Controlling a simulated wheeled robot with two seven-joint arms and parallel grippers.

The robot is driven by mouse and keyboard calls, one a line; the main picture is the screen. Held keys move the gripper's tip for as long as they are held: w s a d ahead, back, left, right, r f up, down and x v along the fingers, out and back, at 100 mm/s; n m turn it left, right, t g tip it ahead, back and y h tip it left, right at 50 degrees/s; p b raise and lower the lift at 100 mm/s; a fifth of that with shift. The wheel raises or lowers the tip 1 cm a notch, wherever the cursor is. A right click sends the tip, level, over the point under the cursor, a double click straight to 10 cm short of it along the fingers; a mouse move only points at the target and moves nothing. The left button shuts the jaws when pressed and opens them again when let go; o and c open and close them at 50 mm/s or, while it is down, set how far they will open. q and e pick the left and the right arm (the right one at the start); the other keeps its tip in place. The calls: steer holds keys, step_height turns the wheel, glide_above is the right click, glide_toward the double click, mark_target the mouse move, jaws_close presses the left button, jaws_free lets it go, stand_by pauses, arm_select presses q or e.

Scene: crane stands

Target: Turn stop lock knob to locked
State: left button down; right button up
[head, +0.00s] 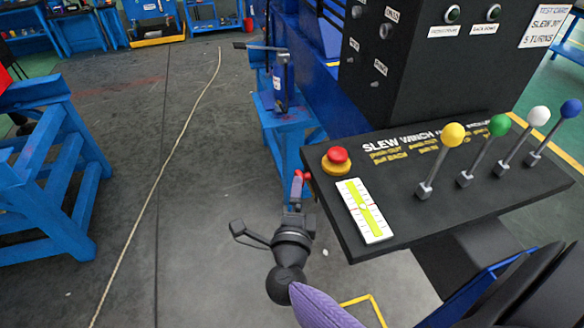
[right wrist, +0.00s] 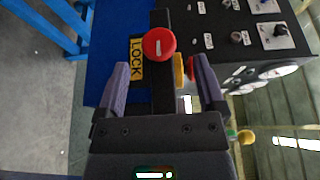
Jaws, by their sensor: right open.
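The stop lock knob is a round red knob (right wrist: 158,44) with a short white line on its face, upright in the right wrist view. A yellow plate reading LOCK (right wrist: 137,62) is left of it, its text running vertically. My right gripper (right wrist: 160,80) is open, its two fingers spread with the knob ahead between their lines, not visibly gripped. In the head view my right gripper (head: 297,198) is beside the console's left edge, close to a small red part (head: 299,180) that is partly hidden. My left gripper is not in view.
The black console (head: 345,220) carries a red stop button on a yellow base (head: 336,160), a white-and-green gauge (head: 364,210) and several levers with coloured balls. A blue stand (head: 285,125) is behind. Open grey floor (head: 190,200) lies to the left.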

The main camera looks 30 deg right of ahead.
mark_target(303, 178)
steer(key=x, duration=0.5)
steer(key=shift+w+d, duration=0.15)
steer(key=shift+w, duration=0.05)
